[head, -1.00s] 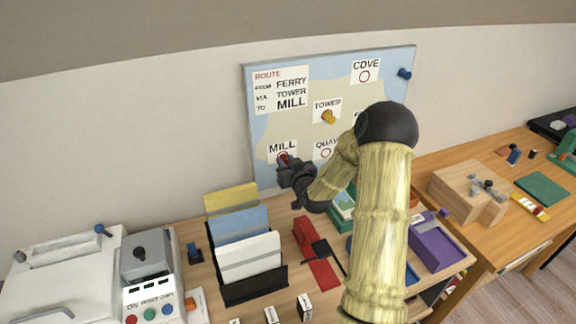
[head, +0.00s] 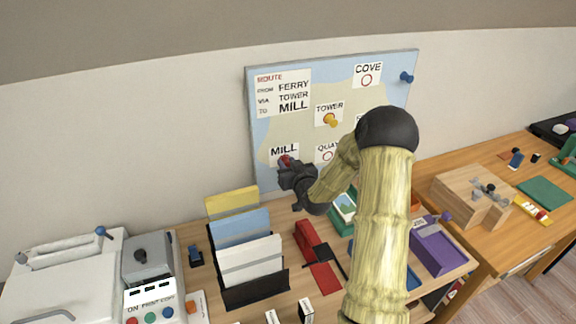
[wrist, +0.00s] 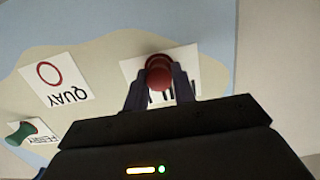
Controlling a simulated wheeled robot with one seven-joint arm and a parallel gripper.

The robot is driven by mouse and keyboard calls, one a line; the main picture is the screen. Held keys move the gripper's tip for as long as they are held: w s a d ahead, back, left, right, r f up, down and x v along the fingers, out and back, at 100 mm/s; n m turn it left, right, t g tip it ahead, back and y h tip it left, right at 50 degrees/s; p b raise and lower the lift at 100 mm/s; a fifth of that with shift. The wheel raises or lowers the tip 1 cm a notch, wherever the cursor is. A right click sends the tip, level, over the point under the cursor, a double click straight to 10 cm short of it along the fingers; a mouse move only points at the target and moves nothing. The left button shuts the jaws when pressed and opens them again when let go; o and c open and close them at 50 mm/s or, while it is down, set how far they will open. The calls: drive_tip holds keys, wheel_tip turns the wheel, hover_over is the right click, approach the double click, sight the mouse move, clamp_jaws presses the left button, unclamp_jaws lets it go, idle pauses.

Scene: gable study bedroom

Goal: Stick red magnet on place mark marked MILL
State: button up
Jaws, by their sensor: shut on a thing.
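The map board (head: 262,120) leans against the wall at the back of the desk. Its MILL place mark (head: 283,151) is a white card at the lower left. My gripper (head: 285,163) is at that card, shut on the red magnet (wrist: 159,72). In the wrist view the magnet covers the card's ring, and the MILL card (wrist: 132,66) shows around it, with its letters partly behind the fingers. I cannot tell whether the magnet touches the board. A yellow magnet (head: 331,120) is on the TOWER card (head: 328,106).
A green magnet (wrist: 27,131) is on the FERRY card in the wrist view. The QUAY card (wrist: 62,82) and COVE card (head: 367,70) have bare rings. A blue magnet (head: 406,77) is at the top right edge. A file rack (head: 255,292) stands below the board.

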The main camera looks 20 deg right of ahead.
drive_tip(key=o, duration=0.8)
drive_tip(key=shift+o, duration=0.2)
drive_tip(key=shift+s, duration=0.2)
drive_tip(key=s+b, duration=0.2)
drive_tip(key=s, duration=0.4)
drive_tip(key=shift+s, duration=0.35)
idle(0.6)
